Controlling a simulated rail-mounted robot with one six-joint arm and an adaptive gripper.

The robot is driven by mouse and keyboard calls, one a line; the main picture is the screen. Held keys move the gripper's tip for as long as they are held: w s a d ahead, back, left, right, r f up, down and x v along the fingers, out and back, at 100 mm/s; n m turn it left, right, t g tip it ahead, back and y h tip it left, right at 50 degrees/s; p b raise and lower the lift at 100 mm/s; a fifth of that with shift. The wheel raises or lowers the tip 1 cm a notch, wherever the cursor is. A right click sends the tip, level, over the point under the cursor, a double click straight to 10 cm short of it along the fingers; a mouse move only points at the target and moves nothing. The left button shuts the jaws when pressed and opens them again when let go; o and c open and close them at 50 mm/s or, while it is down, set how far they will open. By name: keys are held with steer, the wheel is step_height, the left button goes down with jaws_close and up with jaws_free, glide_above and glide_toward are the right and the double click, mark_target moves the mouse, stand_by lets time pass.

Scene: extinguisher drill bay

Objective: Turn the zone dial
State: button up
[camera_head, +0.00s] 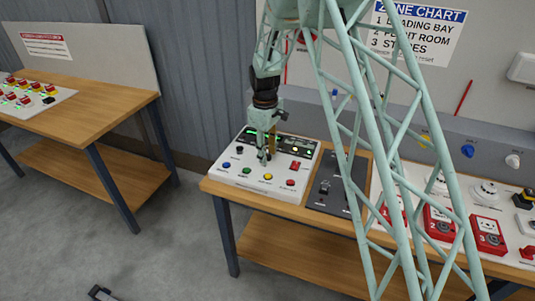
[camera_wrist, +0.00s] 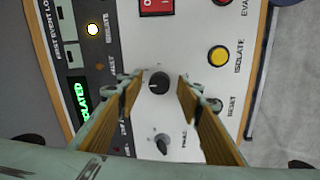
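The alarm panel (camera_head: 233,184) is a white sloping box on the wooden bench. In the wrist view, a round black dial (camera_wrist: 159,82) with a pale pointer mark stands on its white face. I cannot read a label that names it as the zone dial. My gripper (camera_wrist: 158,88) is open, its two wood-coloured fingers on either side of this dial, with gaps visible. In the head view my gripper (camera_head: 266,158) points down over the panel and hides the dial. A second, pointed knob (camera_wrist: 162,145) sits lower in the wrist view and left of my gripper in the head view (camera_head: 240,150).
Beside the dials are a red block (camera_wrist: 156,6), a yellow button (camera_wrist: 218,55) and a lit display (camera_wrist: 83,102). A dark switch plate (camera_head: 323,190) and red boxes (camera_head: 487,234) stand to the right. Another bench (camera_head: 90,110) stands at the left.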

mark_target(267, 156)
steer(key=shift+r, duration=0.1)
step_height(267, 156, up, 12)
steer(key=shift+s+a, duration=0.2)
steer(key=shift+s, duration=0.1)
stand_by(0.5)
stand_by(0.3)
steer(key=s+d+r+m+t+b, duration=0.1)
steer(key=s+d+r+m, duration=0.3)
steer(key=s+r, duration=0.8)
steer(key=s+d+r+m+t+b, duration=0.1)
steer(key=s+d+r, duration=0.5)
steer(key=s+r, duration=0.7)
steer(key=s+d+f+m+b, duration=0.1)
steer(key=s+d+m, duration=0.1)
steer(key=s, duration=1.4)
steer(key=s+d+f+m+t+b, duration=0.1)
steer(key=s+d+f+m, duration=0.1)
steer(key=s, duration=1.5)
steer(key=shift+d+f+m+t+b, duration=0.2)
steer(key=shift+d+m+t+b, duration=0.25)
steer(key=shift+m, duration=0.45)
